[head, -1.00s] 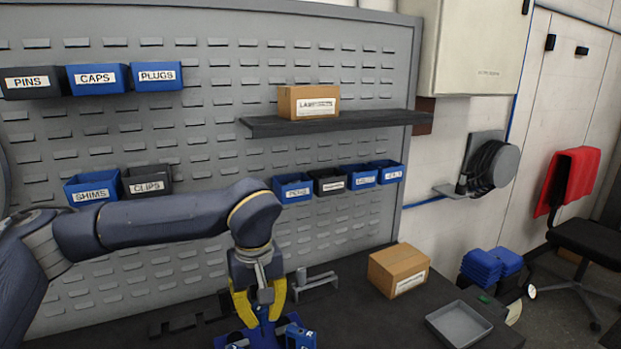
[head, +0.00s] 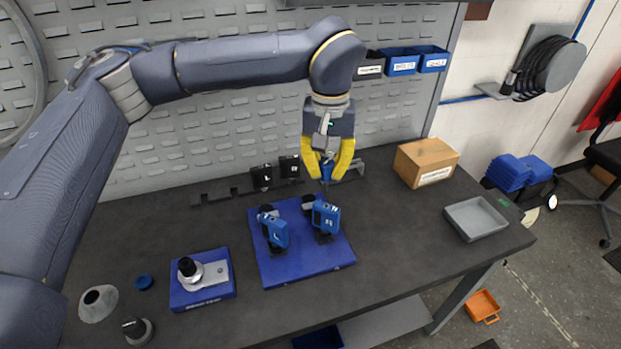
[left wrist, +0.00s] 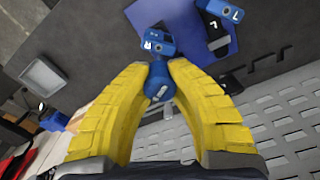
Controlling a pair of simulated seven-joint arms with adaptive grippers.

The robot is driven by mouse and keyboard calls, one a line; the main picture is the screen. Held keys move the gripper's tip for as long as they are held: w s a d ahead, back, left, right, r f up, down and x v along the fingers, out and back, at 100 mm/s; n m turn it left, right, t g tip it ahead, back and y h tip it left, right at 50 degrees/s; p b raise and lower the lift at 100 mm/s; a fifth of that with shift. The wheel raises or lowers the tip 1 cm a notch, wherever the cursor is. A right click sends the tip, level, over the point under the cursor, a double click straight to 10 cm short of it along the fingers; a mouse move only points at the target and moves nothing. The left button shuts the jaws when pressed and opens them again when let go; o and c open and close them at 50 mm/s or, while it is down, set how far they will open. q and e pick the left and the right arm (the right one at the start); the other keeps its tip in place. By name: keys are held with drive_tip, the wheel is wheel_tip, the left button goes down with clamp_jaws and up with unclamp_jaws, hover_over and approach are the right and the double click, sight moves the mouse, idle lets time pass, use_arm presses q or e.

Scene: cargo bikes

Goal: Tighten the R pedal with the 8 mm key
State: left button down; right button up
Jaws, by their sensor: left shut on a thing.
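My left gripper (head: 328,176) is shut on a small blue tool, seemingly the key (left wrist: 158,82), held between its yellow fingers. Its size mark is not readable. The gripper is above the bench, just behind the R pedal (head: 326,218), a blue block on a dark mount. In the left wrist view the R pedal (left wrist: 155,40) shows just past the blue tool; I cannot tell whether they touch. The L pedal (head: 273,232) stands to its left. Both are on a blue base plate (head: 305,266). My right gripper is not in view.
Two black blocks (head: 289,166) stand by a dark rack at the back. A cardboard box (head: 426,163) and grey tray (head: 475,220) are on the right. The bench front centre is clear.

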use_arm(q)
drive_tip(key=shift+w+d+r, duration=0.15)
drive_tip(key=shift+d+r, duration=0.05)
drive_tip(key=shift+r, duration=0.25)
drive_tip(key=shift+w+d+r, duration=0.15)
drive_tip(key=shift+d+r, duration=0.05)
drive_tip(key=shift+r, duration=0.2)
drive_tip(key=shift+a+f, duration=0.25)
drive_tip(key=shift+f, duration=2.6)
drive_tip(key=shift+f, duration=0.55)
drive_tip(key=c, duration=1.8)
unclamp_jaws()
drive_tip(key=shift+c, duration=0.2)
clamp_jaws()
